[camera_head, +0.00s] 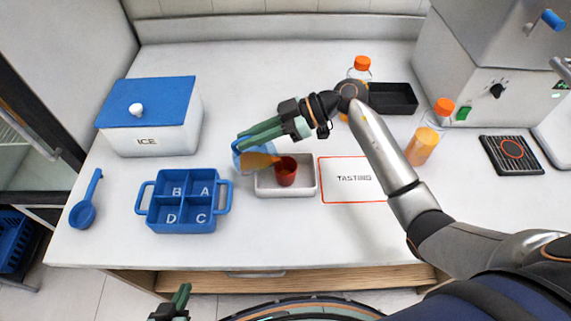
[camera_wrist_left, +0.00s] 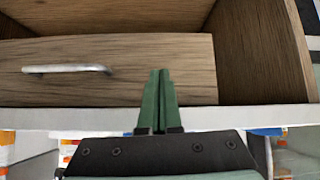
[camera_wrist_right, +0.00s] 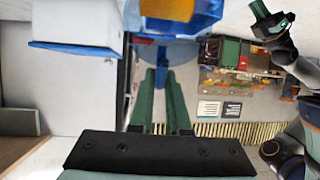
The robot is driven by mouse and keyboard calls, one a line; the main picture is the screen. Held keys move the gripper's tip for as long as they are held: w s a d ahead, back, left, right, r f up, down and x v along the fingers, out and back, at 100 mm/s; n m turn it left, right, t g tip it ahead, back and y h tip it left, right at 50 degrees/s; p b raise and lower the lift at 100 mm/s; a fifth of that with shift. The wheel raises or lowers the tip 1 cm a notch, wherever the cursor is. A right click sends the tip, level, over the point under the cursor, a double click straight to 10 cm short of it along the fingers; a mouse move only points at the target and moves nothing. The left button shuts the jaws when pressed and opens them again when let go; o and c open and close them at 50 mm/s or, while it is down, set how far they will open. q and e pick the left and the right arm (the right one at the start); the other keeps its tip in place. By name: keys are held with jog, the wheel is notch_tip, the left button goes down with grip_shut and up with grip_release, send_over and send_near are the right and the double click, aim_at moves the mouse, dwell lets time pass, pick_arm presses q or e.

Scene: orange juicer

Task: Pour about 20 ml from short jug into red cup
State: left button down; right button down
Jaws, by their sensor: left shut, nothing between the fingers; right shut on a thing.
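The short jug (camera_head: 256,161), clear with blue parts and orange juice inside, is tilted with its mouth toward the red cup (camera_head: 286,171). The juice reaches the lip just above the cup; I cannot tell whether it is flowing. The red cup stands upright in a pale tray (camera_head: 268,191). My right gripper (camera_head: 247,138) is shut on the jug and holds it above the tray's left side. The jug also shows at the top of the right wrist view (camera_wrist_right: 168,12). My left gripper (camera_head: 182,296) is shut and empty below the counter's front edge; it also shows in the left wrist view (camera_wrist_left: 160,75).
A blue four-compartment box (camera_head: 182,226) stands left of the tray, with an ICE box (camera_head: 150,137) behind it. A TASTING card (camera_head: 345,189) lies right of the tray. Orange-capped bottles (camera_head: 422,148) and a black tray (camera_head: 392,100) stand further right.

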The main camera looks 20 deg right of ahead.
jog(key=shift+d+r+y+b, duration=0.2)
jog(key=shift+y+b, duration=0.1)
jog(key=shift+b, duration=0.45)
dwell(0.5)
jog(key=a+r+h+p, duration=0.1)
jog(key=p, duration=0.4)
jog(key=shift+w+a+f+h+p, duration=0.15)
jog(key=shift+a+h+p, duration=0.2)
jog(key=shift+h+p, duration=0.3)
jog(key=shift+a+f+h+b, duration=0.35)
jog(key=shift+f+h+b, duration=0.15)
jog(key=shift+h, duration=0.05)
jog(key=shift+a+f, duration=0.15)
jog(key=shift+f, duration=0.15)
jog(key=shift+a+f+h, duration=0.1)
jog(key=shift+h, duration=0.3)
jog(key=shift+w+a+g+h, duration=0.25)
jog(key=shift+a+h, duration=0.4)
jog(key=shift+h, duration=0.35)
jog(key=shift+a+h, duration=0.4)
jog(key=shift+a, duration=0.05)
